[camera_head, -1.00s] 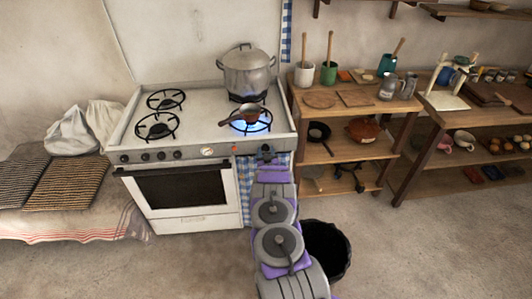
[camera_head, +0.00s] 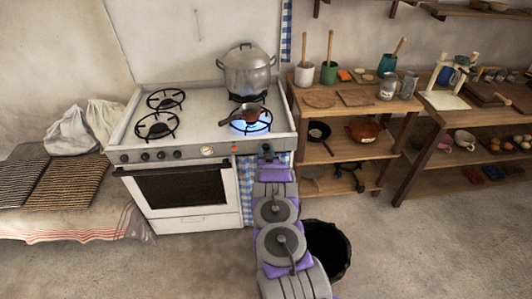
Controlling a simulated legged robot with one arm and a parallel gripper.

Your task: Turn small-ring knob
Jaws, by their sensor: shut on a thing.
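The white stove (camera_head: 190,215) stands against the wall, with a row of dark knobs (camera_head: 144,156) along the left of its front panel. My gripper (camera_head: 266,150) is at the right end of that panel, shut on a knob there. The gripper hides this knob, so its angle cannot be seen. The front right burner (camera_head: 262,128) has a blue flame under a small brown pot.
A large lidded steel pot (camera_head: 247,72) stands on the back right burner. A black bin (camera_head: 328,250) stands on the floor right of my arm. Wooden shelves (camera_head: 355,115) with crockery stand at the right. A checked cloth (camera_head: 247,180) hangs on the stove front.

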